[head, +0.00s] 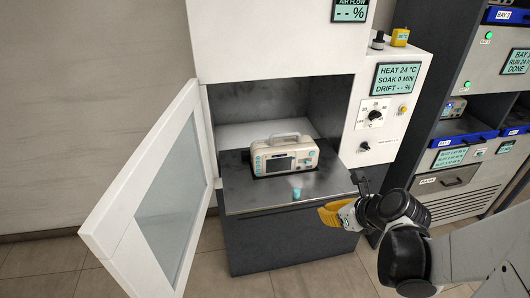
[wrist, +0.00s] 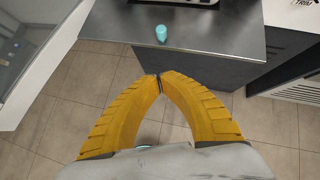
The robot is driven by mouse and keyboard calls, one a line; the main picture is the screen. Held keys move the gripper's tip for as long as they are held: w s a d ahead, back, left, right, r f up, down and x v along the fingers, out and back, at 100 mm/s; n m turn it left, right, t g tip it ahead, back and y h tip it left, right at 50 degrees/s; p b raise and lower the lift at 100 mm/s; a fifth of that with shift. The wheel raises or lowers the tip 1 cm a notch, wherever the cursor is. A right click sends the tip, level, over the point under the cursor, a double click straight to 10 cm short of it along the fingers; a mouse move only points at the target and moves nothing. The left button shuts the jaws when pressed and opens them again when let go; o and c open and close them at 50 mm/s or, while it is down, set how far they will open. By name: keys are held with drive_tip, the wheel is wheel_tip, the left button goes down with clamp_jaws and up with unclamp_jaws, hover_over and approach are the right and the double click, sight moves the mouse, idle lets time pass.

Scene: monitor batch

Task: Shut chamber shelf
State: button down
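The grey metal chamber shelf (head: 240,196) sticks out of the open white chamber. A cream monitor (head: 285,157) with a handle stands on it, and a small teal knob (head: 296,193) is near its front edge. My gripper (head: 325,214) is just off the shelf's front edge, towards the right corner. In the wrist view the yellow fingers (wrist: 160,82) meet at their tips with only floor between them. The shelf (wrist: 215,28) and the teal knob (wrist: 161,33) lie beyond the fingertips there. I cannot tell whether the tips touch the shelf edge.
The chamber's white glazed door (head: 165,195) stands open on the left. A control panel (head: 385,105) is at the chamber's right. A dark rack (head: 460,130) with blue-edged bays stands further right. The tiled floor (head: 330,275) in front is clear.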

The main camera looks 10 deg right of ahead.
drive_tip(key=f, duration=0.1)
drive_tip(key=b, duration=0.5)
approach(297, 202)
drive_tip(key=shift+m, duration=0.3)
drive_tip(key=shift+x, duration=3.65)
